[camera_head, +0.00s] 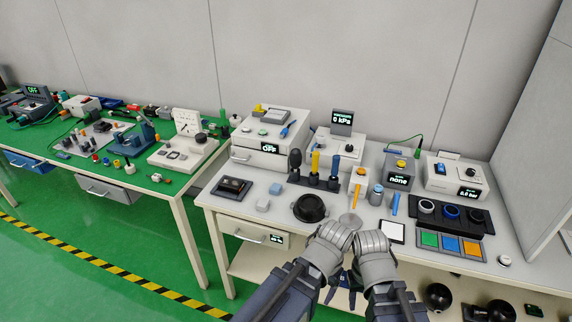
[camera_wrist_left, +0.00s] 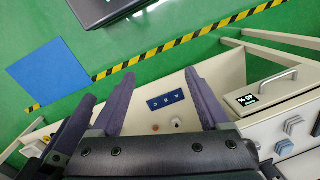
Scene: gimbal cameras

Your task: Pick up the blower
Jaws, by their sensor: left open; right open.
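The dark, bulb-shaped blower (camera_head: 295,160) appears to stand upright in a black rack (camera_head: 313,182) on the right-hand table, beside a yellow-handled and a blue-handled tool. My right gripper (camera_head: 352,296) hangs below the front edge of the table, open, well away from the blower. My left gripper (camera_wrist_left: 160,75) is open and empty in the left wrist view, pointing down past the table front. In the head view it is mostly hidden by my arms. The blower does not show in the left wrist view.
A black round bowl (camera_head: 310,207) sits in front of the rack. A white box with a green display (camera_head: 270,140) stands behind it. Grey blocks (camera_head: 263,204) and a dark tray (camera_head: 231,187) lie to the left. A green table (camera_head: 110,170) stands further left, beyond a floor gap.

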